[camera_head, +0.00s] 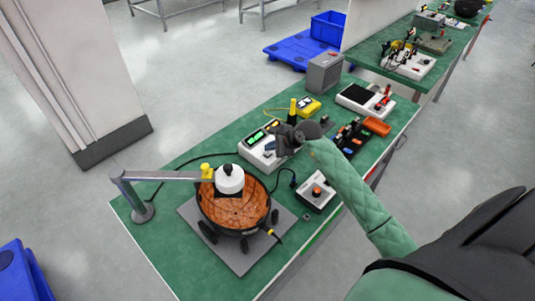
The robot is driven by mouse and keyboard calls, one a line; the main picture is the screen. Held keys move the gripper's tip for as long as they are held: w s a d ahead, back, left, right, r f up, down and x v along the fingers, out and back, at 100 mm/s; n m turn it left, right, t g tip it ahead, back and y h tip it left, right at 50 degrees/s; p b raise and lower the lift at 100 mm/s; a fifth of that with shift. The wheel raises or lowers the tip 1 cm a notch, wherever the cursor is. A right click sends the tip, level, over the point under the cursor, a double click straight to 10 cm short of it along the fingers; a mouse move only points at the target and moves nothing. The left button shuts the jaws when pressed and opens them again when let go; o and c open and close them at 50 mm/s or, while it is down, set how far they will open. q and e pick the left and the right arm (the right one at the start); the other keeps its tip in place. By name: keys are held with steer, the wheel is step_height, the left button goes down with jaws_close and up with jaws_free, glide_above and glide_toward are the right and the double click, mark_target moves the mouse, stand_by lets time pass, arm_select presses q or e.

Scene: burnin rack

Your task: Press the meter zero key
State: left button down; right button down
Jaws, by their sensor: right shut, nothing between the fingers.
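The meter (248,153) is a white box with a lit green display, standing on the green bench mat left of my right gripper. My right gripper (273,148) is shut and empty, over or against the right part of the meter's top. I cannot tell whether its tips touch the meter. The zero key cannot be made out; the gripper covers part of the meter's face. My left gripper is out of view.
A round black-rimmed pan (215,216) stands on a grey plate (245,262) in front, under a metal arm (160,176). A small white box with an orange knob (316,190) is close by. A yellow device (308,106) and a grey box (324,73) stand behind.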

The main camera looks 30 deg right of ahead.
steer(key=shift+f+b, duration=0.55)
stand_by(0.9)
steer(key=shift+r, duration=0.85)
steer(key=shift+r, duration=0.1)
step_height(320, 180, up, 5)
steer(key=shift+f+p, duration=0.1)
steer(key=shift+p, duration=0.8)
steer(key=shift+s, duration=0.1)
stand_by(0.5)
